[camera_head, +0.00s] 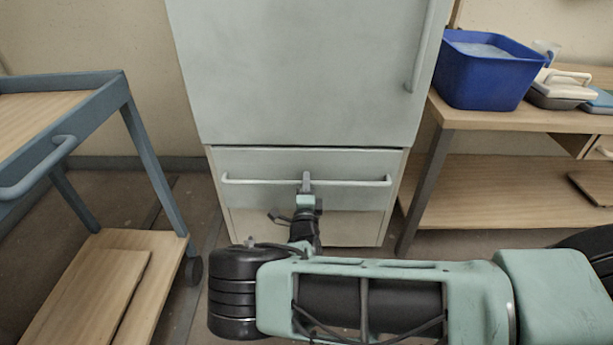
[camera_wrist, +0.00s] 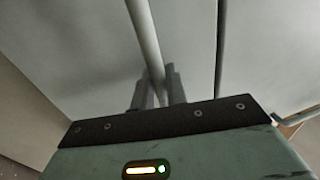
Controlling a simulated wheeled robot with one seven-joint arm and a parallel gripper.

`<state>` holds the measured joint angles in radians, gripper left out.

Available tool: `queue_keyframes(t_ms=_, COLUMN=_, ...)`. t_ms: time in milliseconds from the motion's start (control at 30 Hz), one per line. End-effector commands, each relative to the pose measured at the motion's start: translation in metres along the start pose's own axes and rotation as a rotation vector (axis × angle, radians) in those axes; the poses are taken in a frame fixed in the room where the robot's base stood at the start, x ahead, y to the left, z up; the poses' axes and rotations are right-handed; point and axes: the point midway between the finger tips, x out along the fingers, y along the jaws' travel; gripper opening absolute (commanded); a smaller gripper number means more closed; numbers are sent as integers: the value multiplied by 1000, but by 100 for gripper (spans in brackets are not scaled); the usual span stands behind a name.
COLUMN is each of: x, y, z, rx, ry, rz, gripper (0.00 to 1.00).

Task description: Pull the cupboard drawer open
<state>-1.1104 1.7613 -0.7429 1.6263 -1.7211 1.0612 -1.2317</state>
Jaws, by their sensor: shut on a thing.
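The cupboard (camera_head: 300,75) is pale grey-green with a large door above a low, wide drawer (camera_head: 352,200). The drawer front appears flush with the cupboard's frame, with only a thin dark gap along its top edge. A long horizontal bar handle (camera_head: 252,182) runs across the drawer front. My gripper (camera_head: 306,181) is at the middle of this bar, with its fingers closed around it. In the wrist view, my gripper's two fingers (camera_wrist: 157,88) stand on either side of the handle bar (camera_wrist: 142,30), close to the drawer front (camera_wrist: 185,30). The fingertips are partly hidden.
A blue-framed cart (camera_head: 130,125) with wooden shelves stands at the left. A wooden bench (camera_head: 480,118) at the right holds a blue bucket (camera_head: 485,85) and several smaller items. The upper door has a vertical handle (camera_head: 420,50). Floor shows between cart and cupboard.

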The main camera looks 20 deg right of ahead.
Motion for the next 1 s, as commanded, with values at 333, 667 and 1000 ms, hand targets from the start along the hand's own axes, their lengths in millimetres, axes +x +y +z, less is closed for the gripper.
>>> queue_keyframes(t_ms=333, x=-105, y=-25, z=2, rx=-2, ry=-7, rz=6, gripper=0)
queue_keyframes(t_ms=667, x=-203, y=-41, z=1, rx=-1, ry=-3, rz=4, gripper=0)
queue_keyframes(t_ms=1000, x=-254, y=-50, z=1, rx=0, ry=-1, rz=3, gripper=0)
